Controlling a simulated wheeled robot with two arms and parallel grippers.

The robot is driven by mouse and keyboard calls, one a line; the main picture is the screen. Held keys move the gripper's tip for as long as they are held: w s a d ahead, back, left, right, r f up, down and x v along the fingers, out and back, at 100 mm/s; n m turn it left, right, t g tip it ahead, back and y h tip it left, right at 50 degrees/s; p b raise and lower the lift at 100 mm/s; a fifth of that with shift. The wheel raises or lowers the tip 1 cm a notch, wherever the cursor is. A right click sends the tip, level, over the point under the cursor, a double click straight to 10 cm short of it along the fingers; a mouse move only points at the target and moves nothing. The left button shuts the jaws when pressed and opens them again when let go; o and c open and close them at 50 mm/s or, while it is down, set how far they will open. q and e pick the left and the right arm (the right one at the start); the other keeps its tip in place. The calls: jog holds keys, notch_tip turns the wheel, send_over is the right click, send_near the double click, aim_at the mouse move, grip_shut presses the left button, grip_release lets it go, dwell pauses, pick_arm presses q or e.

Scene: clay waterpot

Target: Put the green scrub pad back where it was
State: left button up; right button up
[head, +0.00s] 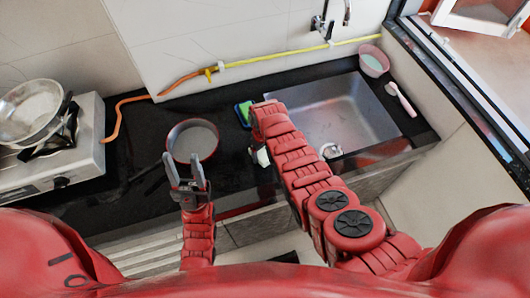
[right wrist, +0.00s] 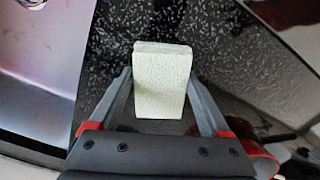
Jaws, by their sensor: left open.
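My right gripper (right wrist: 160,78) is shut on a pale, faintly greenish block (right wrist: 162,88), with one finger on each side of it. In the head view my right arm covers most of the gripper, and a pale bit of the block (head: 263,157) shows over the counter left of the sink. A small green item with a blue edge (head: 244,112) lies on the counter just beyond the right gripper. I cannot tell which of the two is the scrub pad. My left gripper (head: 184,158) is open and empty, near the front of the pan.
The black counter (head: 125,145) holds a pan (head: 192,141) and a stove (head: 50,150) with a steel pan. The steel sink (head: 345,118) is at right, with a pink bowl (head: 374,60) and brush (head: 403,100) beyond it. An orange-yellow hose (head: 185,78) runs along the wall.

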jog(key=shift+o, duration=1.1)
jog(key=shift+r, duration=0.1)
